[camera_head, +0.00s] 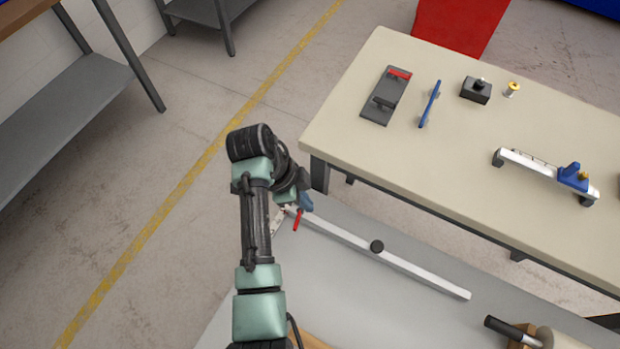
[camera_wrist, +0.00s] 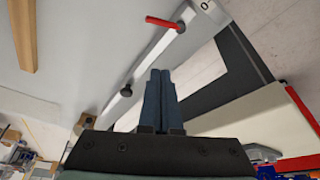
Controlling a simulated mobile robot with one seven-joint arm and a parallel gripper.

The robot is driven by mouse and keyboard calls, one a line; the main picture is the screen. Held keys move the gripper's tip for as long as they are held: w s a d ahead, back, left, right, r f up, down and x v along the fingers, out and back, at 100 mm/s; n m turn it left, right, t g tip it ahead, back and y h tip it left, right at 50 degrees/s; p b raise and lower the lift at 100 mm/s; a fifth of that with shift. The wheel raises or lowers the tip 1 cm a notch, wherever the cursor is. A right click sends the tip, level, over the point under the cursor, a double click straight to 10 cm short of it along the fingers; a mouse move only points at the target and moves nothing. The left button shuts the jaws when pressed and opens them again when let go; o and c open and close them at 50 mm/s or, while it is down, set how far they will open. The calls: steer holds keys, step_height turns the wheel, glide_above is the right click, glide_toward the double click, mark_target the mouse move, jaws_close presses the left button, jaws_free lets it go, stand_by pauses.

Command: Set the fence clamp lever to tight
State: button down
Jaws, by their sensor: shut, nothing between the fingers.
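The fence (camera_head: 425,274) is a long pale bar lying across the grey surface, with a black knob (camera_head: 377,246) partway along. Its red clamp lever (camera_head: 297,221) is at the left end, next to my gripper (camera_head: 306,204). In the wrist view the red lever (camera_wrist: 163,22) sticks out sideways from the bar near a pale end plate (camera_wrist: 203,8) with a dark round mark. My gripper (camera_wrist: 160,72) is shut and empty, its blue fingers pressed together.
A beige workbench (camera_head: 480,150) behind holds a grey block with a red part (camera_head: 386,96), a blue-handled tool (camera_head: 430,104), a black box (camera_head: 476,90) and a white rail (camera_head: 530,165). A dark-handled roller (camera_head: 512,330) lies at the front right. A wooden strip (camera_wrist: 22,45) lies on the grey surface.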

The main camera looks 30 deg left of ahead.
steer(key=v, duration=0.3)
steer(key=shift+w+r, duration=0.1)
stand_by(0.4)
